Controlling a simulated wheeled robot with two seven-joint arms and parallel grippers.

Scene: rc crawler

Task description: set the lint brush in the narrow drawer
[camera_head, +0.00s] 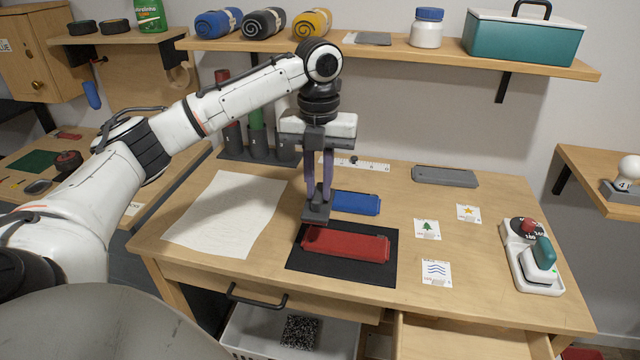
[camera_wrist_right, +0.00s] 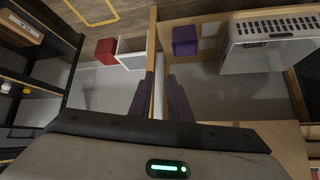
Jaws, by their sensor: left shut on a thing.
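My left gripper (camera_head: 318,185) points down over the middle of the table, its purple fingers shut on a small dark grey thing (camera_head: 316,211), which looks like the lint brush. The thing is partly hidden by the fingers and is over or just behind the black mat's back left edge; I cannot tell if it touches. An open wooden drawer (camera_head: 470,338) shows at the table's front right. Another drawer front with a black handle (camera_head: 257,297) is left of it. I cannot tell which is the narrow drawer. My right gripper (camera_wrist_right: 160,88) shows only in the wrist view, fingers apart and a wooden edge showing between them.
A red case (camera_head: 345,245) lies on the black mat (camera_head: 310,265). A blue case (camera_head: 356,203) and a grey case (camera_head: 445,177) lie behind. White paper (camera_head: 225,213) is at left, a switch box (camera_head: 532,258) at right. A white basket (camera_head: 270,335) stands below.

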